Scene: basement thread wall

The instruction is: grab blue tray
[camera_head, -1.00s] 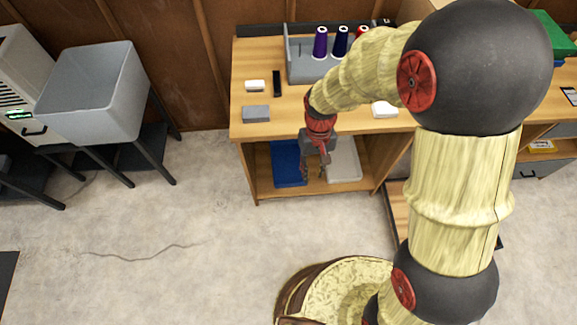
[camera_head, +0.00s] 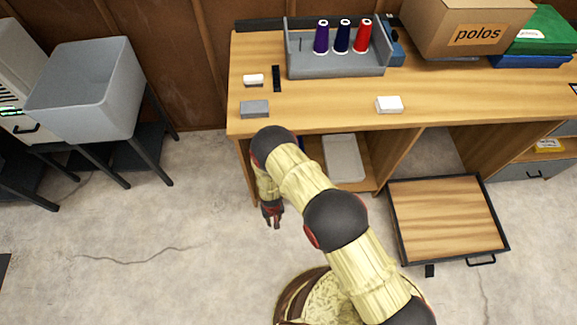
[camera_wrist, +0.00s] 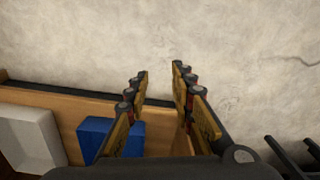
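The blue tray (camera_wrist: 98,136) lies on the low shelf under the bench; in the wrist view it shows at the lower left, partly behind a finger. In the head view my arm hides nearly all of it. My gripper (camera_head: 272,221) hangs in front of the bench's left end, over the floor. In the wrist view my gripper (camera_wrist: 161,76) has its fingers apart with nothing between them, and bare floor lies beyond the tips. It is not touching the blue tray.
A light grey tray (camera_head: 345,157) shares the low shelf, right of the blue one. The wooden bench top (camera_head: 320,103) overhangs the shelf. An open drawer (camera_head: 447,218) juts out at the right. A grey tub (camera_head: 87,90) stands at the left. Floor between is clear.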

